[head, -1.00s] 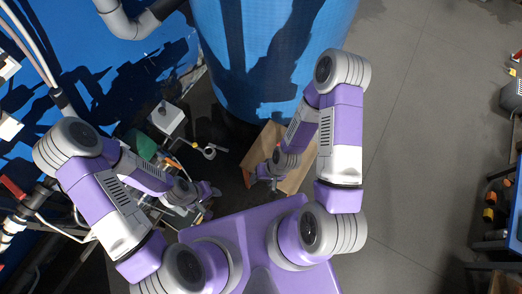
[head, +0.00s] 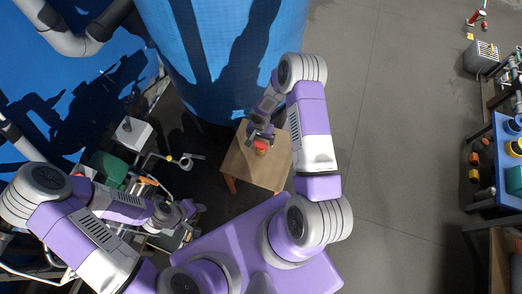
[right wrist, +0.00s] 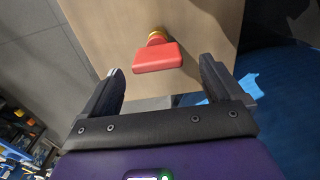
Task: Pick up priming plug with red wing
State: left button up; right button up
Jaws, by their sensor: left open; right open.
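The priming plug (head: 260,147) sits on a small wooden table (head: 243,168) in the head view. In the right wrist view the plug's red wing (right wrist: 158,58) is a flat block, with a brass-coloured part (right wrist: 156,37) behind it. My right gripper (head: 260,132) is beside the plug at the table. In the right wrist view its open fingers (right wrist: 160,72) stand left and right of the wing, apart from it, with nothing between the pads. My left gripper (head: 190,210) is open, low at the left among pipes and equipment, away from the plug.
A large blue tank (head: 222,60) stands just behind the table. Pipes, a white box (head: 132,133) and a green item (head: 108,168) crowd the left. A blue bench (head: 508,160) with parts stands far right. The grey floor (head: 400,130) between is clear.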

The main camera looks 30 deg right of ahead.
aim_at(261, 146)
jog(key=f, duration=0.2)
jog(key=f+b, duration=0.1)
jog(key=f, duration=0.3)
jog(key=shift+s+a+b, duration=0.15)
jog(key=shift+s+b, duration=0.2)
jog(key=shift+b, duration=0.05)
jog(key=shift+r, duration=0.1)
jog(key=shift+r, duration=0.1)
jog(key=c, duration=1.3)
